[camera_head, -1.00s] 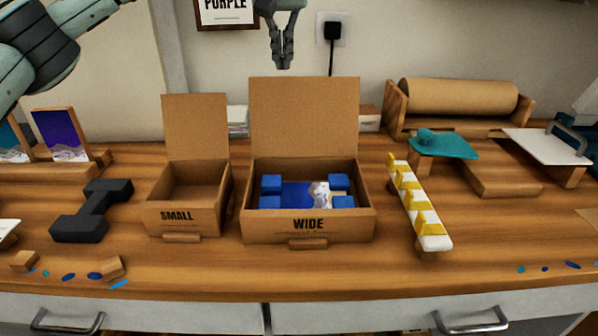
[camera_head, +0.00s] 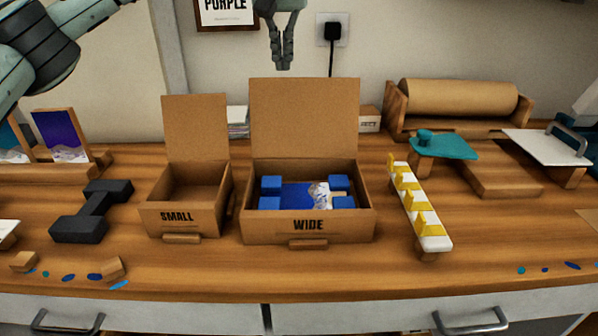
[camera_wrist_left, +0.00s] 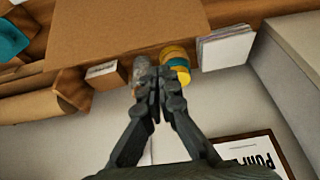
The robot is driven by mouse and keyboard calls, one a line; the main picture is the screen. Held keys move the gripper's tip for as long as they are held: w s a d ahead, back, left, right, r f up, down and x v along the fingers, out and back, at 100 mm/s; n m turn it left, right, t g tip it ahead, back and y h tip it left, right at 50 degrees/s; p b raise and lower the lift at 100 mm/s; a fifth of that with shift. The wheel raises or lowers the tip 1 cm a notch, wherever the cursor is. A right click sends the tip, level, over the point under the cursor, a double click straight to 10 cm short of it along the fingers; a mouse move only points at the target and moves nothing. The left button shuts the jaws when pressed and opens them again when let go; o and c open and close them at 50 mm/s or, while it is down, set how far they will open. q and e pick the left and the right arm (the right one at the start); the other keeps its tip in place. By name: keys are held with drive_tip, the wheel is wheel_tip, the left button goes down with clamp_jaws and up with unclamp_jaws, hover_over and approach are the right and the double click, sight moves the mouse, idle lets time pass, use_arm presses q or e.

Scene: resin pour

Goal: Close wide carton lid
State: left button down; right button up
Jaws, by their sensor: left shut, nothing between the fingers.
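The wide carton (camera_head: 265,229) stands on the workbench, with its lid (camera_head: 304,117) raised upright at the back. Inside the carton are blue corner blocks (camera_head: 271,184) and a blue-and-white panel (camera_head: 297,194). My left gripper (camera_head: 283,66) is shut and empty, pointing down above and behind the lid's top edge, apart from it in the head view. In the left wrist view the shut fingers (camera_wrist_left: 154,78) show near a large brown cardboard surface, the lid (camera_wrist_left: 120,25). My right gripper is not in view.
The small carton (camera_head: 160,222) stands open to the left, its lid (camera_head: 195,127) upright. A white strip with yellow clips (camera_head: 421,208) lies to the right. A white stack (camera_wrist_left: 226,48) and a yellow-topped round thing (camera_wrist_left: 178,68) are behind the cartons.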

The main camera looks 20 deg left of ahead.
use_arm(q)
drive_tip(key=shift+f+b, duration=1.1)
drive_tip(key=shift+f, duration=2.2)
drive_tip(key=shift+s+d+b, duration=0.4)
drive_tip(key=shift+s, duration=1)
drive_tip(key=shift+s+d+b, duration=0.45)
drive_tip(key=shift+s, duration=0.9)
drive_tip(key=shift+s+d+b, duration=0.4)
drive_tip(key=shift+s, duration=1)
drive_tip(key=shift+r, duration=0.1)
wheel_tip(320, 180, up, 9)
drive_tip(key=p, duration=0.6)
hover_over(284, 90)
drive_tip(key=s+d, duration=0.1)
drive_tip(key=s, duration=0.4)
drive_tip(key=shift+s+d, duration=0.1)
drive_tip(key=shift+d, duration=0.05)
